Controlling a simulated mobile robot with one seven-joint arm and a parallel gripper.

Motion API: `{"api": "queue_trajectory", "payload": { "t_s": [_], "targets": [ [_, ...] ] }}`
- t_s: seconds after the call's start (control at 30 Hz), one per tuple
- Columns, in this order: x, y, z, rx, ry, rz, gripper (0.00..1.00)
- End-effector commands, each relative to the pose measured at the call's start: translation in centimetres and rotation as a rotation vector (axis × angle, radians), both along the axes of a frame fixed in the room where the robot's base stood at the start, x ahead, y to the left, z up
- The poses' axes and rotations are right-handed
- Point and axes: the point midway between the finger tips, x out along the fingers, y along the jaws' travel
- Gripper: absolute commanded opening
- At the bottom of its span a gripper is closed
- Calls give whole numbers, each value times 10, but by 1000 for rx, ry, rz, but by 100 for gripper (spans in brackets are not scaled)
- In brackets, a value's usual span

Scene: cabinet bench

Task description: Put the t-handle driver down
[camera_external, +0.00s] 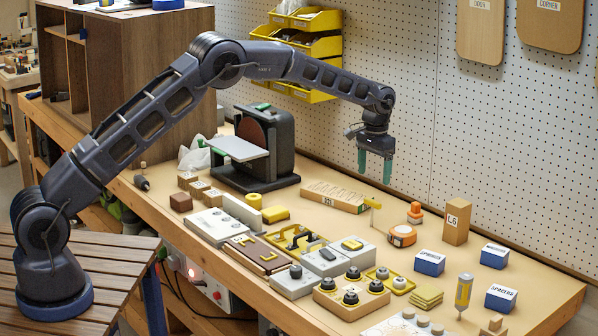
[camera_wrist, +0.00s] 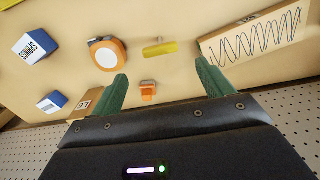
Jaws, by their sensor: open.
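A small yellow T-shaped tool, which looks like the t-handle driver (camera_external: 373,203), stands on the bench below my gripper. It appears upright, with its handle on top; the foot of its shaft is hard to make out. In the wrist view the yellow driver (camera_wrist: 160,49) lies beyond the fingertips, between their lines. My gripper (camera_external: 375,166) is open and empty, pointing down above the bench, clear of the driver. Its two green fingers (camera_wrist: 164,80) are spread wide in the wrist view, with nothing between them in contact.
Near the driver are an orange tape measure (camera_external: 402,236), a small orange item (camera_external: 415,212), a long labelled box (camera_external: 334,196) and an upright wooden block (camera_external: 456,222). Blue-and-white boxes (camera_external: 430,263) stand to the right. A pegboard wall (camera_external: 420,130) rises behind the bench.

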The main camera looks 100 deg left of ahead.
Motion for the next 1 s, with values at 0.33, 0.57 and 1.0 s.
{"api": "queue_trajectory", "payload": {
  "t_s": [0.33, 0.57, 1.0],
  "targets": [
    [0, 0, 17, 0, 0, 0, 80],
    [1, -15, 35, 5, -9, -14, 80],
    [-19, -153, 169, 34, -80, -144, 80]
  ]
}}
